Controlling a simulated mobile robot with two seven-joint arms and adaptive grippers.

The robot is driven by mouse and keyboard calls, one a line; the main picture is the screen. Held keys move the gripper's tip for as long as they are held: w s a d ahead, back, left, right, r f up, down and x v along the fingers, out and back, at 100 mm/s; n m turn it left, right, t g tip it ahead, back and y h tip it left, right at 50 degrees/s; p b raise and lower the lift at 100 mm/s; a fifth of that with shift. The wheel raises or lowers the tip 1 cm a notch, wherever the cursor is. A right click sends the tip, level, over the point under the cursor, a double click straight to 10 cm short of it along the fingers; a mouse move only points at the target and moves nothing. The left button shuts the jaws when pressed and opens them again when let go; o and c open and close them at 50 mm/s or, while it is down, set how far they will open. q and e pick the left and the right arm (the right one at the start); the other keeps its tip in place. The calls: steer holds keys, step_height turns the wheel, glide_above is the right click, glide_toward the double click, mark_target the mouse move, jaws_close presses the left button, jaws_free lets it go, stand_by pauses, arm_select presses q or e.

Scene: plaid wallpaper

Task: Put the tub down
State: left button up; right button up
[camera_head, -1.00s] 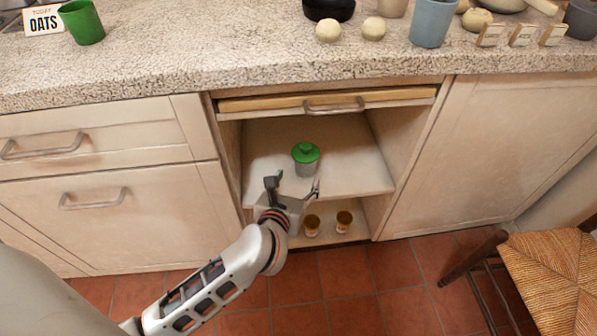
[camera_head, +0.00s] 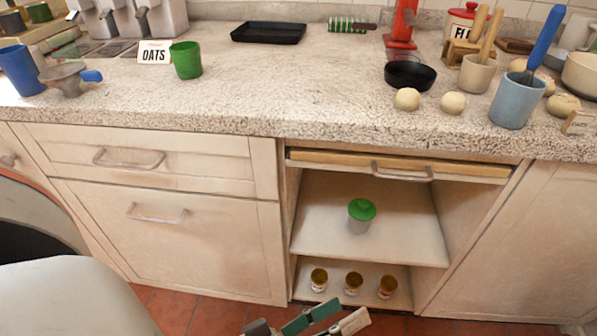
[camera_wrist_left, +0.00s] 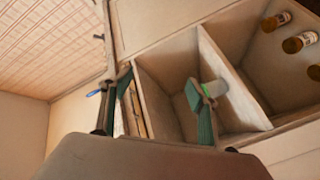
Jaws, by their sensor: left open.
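The tub (camera_head: 359,222), pale with a green knobbed lid, stands upright on the upper shelf (camera_head: 405,240) of the open cabinet. My left gripper (camera_head: 322,318) is at the bottom edge of the head view, below and in front of the cabinet, apart from the tub. It is open with nothing between its fingers. In the left wrist view my left gripper (camera_wrist_left: 157,98) shows its two green-padded fingers spread wide. The tub (camera_wrist_left: 216,88) shows there partly behind one finger. My right gripper is not in view.
Several small amber jars (camera_head: 353,283) stand on the lower shelf. A drawer front with a handle (camera_head: 402,172) sits above the opening. The counter (camera_head: 290,95) holds a green cup (camera_head: 186,60), an oats sign (camera_head: 154,53), a black bowl (camera_head: 409,75) and other items.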

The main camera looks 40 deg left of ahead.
arm_select(q)
steer(key=s+a+f+m+g+y, duration=0.1)
steer(key=s+a+f+m+g, duration=0.1)
steer(key=s+f+m+g, duration=0.2)
steer(key=s+f+m, duration=0.2)
steer(key=s+m, duration=0.2)
steer(key=m, duration=0.2)
steer(key=shift+f+g+y, duration=0.2)
steer(key=shift+g+y, duration=0.1)
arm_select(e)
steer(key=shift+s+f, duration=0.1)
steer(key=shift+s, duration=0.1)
